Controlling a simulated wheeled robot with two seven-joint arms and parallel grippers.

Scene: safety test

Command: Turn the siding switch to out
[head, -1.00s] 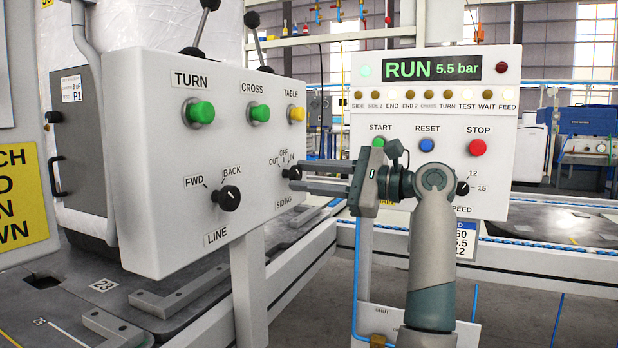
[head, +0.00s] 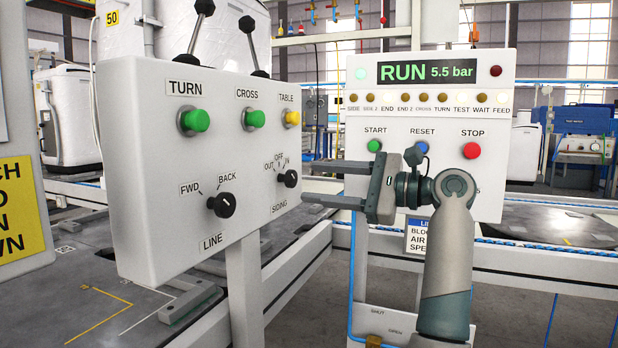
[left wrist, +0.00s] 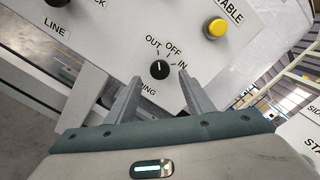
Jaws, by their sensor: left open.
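The siding switch (head: 287,178) is a small black knob on the front of the white box panel, with OUT, OFF and IN marked around it. In the left wrist view the siding switch (left wrist: 160,69) has its white mark pointing up, toward the OUT label or close to it. My left gripper (head: 308,182) is to the right of the knob in the head view, open and empty, its two fingers pointing at the panel. In the left wrist view the knob shows between and beyond the fingertips (left wrist: 159,77), apart from them. My right gripper is not in view.
The LINE knob (head: 222,204) is left of the siding switch. Green TURN (head: 195,120) and CROSS (head: 254,118) buttons and a yellow TABLE button (head: 292,118) are above. A second panel (head: 490,190) behind my gripper shows RUN 5.5 bar and has START, RESET and STOP buttons.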

